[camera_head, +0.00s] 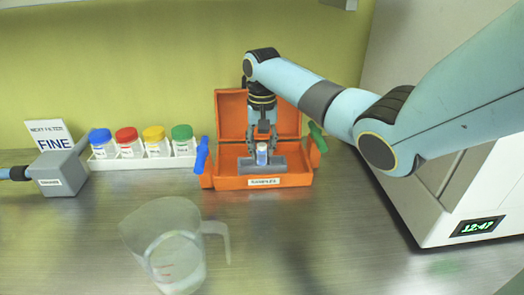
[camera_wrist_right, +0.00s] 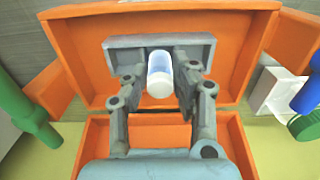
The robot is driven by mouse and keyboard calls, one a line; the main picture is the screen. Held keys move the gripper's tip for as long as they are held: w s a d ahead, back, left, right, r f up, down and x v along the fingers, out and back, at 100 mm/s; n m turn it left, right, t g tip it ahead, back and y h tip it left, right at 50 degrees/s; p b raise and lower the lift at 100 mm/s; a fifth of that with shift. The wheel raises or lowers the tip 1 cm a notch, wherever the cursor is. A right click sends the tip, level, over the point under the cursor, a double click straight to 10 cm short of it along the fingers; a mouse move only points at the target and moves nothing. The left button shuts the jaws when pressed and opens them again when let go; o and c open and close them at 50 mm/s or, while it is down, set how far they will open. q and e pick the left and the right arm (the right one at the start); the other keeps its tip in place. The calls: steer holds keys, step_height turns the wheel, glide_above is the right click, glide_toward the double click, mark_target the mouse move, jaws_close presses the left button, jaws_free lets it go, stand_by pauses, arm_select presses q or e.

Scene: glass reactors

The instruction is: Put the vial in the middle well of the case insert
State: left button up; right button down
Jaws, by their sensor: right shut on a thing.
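The vial (camera_head: 262,155) is small, with a white end and a blue band. My right gripper (camera_head: 262,143) points down over the open orange case (camera_head: 227,181) and is shut on the vial. In the right wrist view the vial (camera_wrist_right: 160,74) stands between the two fingers (camera_wrist_right: 160,82), in front of the middle of the grey insert (camera_wrist_right: 122,58). The wells are hidden, and I cannot tell whether the vial's lower end is inside the middle one or just above it. My left gripper is not in view.
A white rack (camera_head: 131,162) with blue, red, yellow and green capped jars stands left of the case. A clear jug (camera_head: 165,245) stands in front. A grey box (camera_head: 60,172) is at far left, a white machine (camera_head: 440,210) at right. Bare bench lies at front right.

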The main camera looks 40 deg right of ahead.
mark_target(262, 145)
steer(key=shift+s+f, duration=0.1)
steer(key=shift+f, duration=0.45)
steer(key=shift+f, duration=0.1)
steer(key=c, duration=1.1)
jaws_free()
step_height(262, 145, up, 8)
steer(key=shift+f, duration=0.15)
